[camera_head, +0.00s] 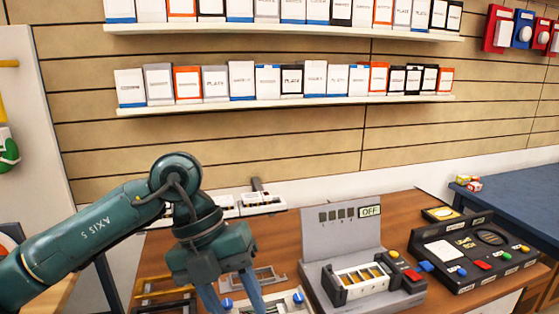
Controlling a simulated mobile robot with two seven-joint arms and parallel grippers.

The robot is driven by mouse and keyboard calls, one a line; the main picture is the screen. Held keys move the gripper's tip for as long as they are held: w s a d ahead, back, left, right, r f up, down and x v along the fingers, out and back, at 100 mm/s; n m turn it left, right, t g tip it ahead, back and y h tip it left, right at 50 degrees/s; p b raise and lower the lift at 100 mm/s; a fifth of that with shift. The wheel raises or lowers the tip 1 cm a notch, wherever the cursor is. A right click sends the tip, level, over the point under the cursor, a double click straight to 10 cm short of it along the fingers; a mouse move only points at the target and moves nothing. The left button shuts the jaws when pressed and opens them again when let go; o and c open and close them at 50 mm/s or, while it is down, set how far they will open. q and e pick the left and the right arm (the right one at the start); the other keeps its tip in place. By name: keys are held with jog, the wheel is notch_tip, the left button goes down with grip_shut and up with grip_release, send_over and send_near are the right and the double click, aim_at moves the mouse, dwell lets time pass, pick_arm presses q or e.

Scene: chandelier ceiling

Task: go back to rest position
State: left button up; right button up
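My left arm comes in from the left, dark green, with its gripper (232,300) pointing down over the near part of the wooden table (398,220). Its two bluish fingers are spread apart, with no object visibly held between them. The fingertips run to the bottom edge of the picture, so their very ends are cut off. A white device with blue knobs (298,298) lies below and beside the fingers, partly hidden by them. My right gripper is not in view.
A grey device with an "OFF" panel (347,238) stands right of the gripper. A black console with coloured buttons (470,252) stands farther right. White trays (250,203) lie behind the wrist. Two wall shelves (290,103) hold boxes. A blue table (515,200) is at right.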

pick_arm(q)
jog(key=s+d+r+n+g+h+p, duration=0.1)
jog(key=s+d+r+n+h, duration=0.15)
jog(key=d+h, duration=0.45)
jog(key=s+d+r+n+g+h, duration=0.1)
jog(key=s+d+r+g+h, duration=0.2)
jog(key=h, duration=0.7)
jog(key=w+a+f+n+t+y+p, duration=0.1)
jog(key=w+a+f+n+t+y, duration=0.4)
jog(key=f+n+t, duration=0.55)
jog(key=w+a+f+n+t+y, duration=0.3)
jog(key=a+f+n+t+y, duration=0.3)
jog(key=n+t, duration=0.85)
jog(key=s+a+f+n+g+y, duration=0.2)
jog(key=s+f, duration=0.4)
jog(key=f, duration=0.3)
jog(key=s+a+f+n+g+y, duration=0.3)
jog(key=s+a+f+g+y, duration=0.1)
jog(key=f, duration=0.5)
jog(key=shift+s+a+f+g+y, duration=0.2)
jog(key=shift+s+a+g+y, duration=0.3)
jog(key=shift+s+g, duration=0.55)
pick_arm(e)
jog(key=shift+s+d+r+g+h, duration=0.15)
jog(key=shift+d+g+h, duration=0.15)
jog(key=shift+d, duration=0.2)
